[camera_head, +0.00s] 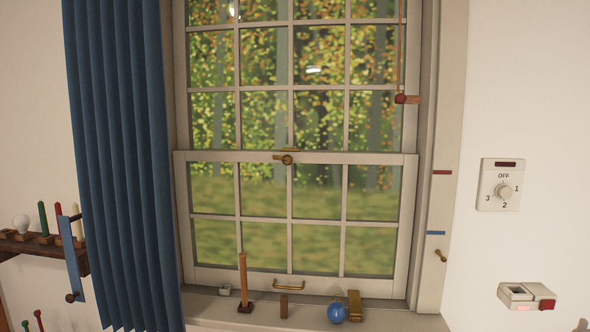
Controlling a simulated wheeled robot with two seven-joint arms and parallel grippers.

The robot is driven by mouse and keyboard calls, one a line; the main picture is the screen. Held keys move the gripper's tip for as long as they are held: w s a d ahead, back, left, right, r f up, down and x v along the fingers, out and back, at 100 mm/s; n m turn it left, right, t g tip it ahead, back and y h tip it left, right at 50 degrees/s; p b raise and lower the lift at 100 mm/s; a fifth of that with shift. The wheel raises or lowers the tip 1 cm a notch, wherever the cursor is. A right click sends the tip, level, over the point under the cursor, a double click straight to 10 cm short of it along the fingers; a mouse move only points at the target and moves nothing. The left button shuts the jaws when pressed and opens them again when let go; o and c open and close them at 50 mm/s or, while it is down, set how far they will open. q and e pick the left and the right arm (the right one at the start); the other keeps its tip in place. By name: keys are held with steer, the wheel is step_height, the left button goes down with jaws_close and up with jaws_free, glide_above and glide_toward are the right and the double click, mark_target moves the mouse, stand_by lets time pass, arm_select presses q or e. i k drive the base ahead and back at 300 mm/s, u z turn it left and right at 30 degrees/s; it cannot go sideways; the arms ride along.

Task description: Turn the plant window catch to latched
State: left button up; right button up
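The window catch (287,159) is a small brass piece at the middle of the meeting rail, on top of the lower sash (230,156). It has a round knob, and a short lever points to the left. A flat brass plate (290,149) sits just above it on the upper sash's edge; the lever looks apart from this plate. Neither of my grippers is in view. No plant shows in the room; only foliage is seen through the glass.
A blue curtain (118,150) hangs left. The sill (205,309) carries a candle (243,280), a blue ball (336,312), a brass block (354,305) and small blocks. A brass handle (289,285) is on the lower sash. A dial (502,190) is on the right wall. A cord with a red knob (401,99) hangs upper right.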

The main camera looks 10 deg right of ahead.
mark_target(286, 160)
steer(key=z, duration=0.25)
steer(key=k, duration=0.3)
steer(key=u, duration=1.1)
steer(key=i, duration=1)
steer(key=z, duration=0.5)
steer(key=i, duration=0.75)
steer(key=z, duration=0.6)
